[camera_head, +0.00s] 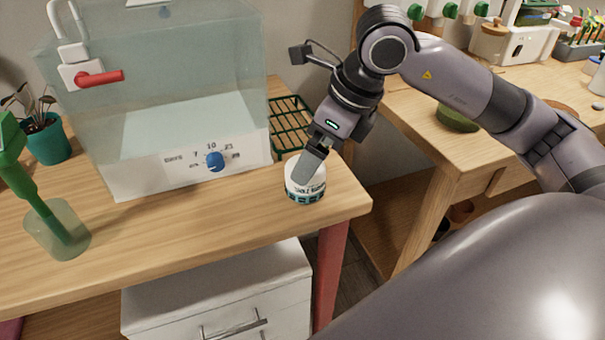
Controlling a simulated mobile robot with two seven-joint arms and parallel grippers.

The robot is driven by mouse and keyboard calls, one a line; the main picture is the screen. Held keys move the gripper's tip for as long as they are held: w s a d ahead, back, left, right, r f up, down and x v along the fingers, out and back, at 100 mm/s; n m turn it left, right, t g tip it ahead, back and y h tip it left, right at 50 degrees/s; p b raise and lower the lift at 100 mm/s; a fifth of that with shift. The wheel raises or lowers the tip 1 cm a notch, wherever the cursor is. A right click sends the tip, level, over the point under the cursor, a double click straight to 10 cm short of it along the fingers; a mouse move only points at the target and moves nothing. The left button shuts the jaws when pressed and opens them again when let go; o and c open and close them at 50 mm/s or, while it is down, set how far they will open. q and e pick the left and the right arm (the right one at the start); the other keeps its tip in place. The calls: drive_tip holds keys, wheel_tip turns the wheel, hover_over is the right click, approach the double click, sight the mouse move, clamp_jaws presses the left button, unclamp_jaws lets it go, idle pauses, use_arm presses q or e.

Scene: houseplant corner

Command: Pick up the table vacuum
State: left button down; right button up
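The table vacuum (304,193) is a small, round white puck with a dark-and-teal lower band and printed lettering. It stands upright on the wooden table near its right front corner. My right gripper (308,168) comes down over it from above, and a grey finger covers part of its top. The fingers overlap from this angle, so I cannot tell whether they are spread or closed on it. The vacuum appears to rest on the table. My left gripper is not in view.
A clear tank (165,90) with a blue dial and red-handled latch stands just left of the vacuum. A green rack (289,128) lies behind it. A glass (57,230) with a green tool stands at left. The table's front edge is close.

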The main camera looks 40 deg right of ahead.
drive_tip(key=x, duration=0.4)
drive_tip(key=shift+a+f, duration=0.35)
drive_tip(key=shift+a, duration=0.05)
drive_tip(key=c, duration=1.2)
drive_tip(key=shift+r, duration=0.1)
wheel_tip(320, 180, up, 20)
drive_tip(key=p, duration=0.2)
drive_tip(key=shift+p, duration=0.3)
drive_tip(key=shift+o, duration=1.2)
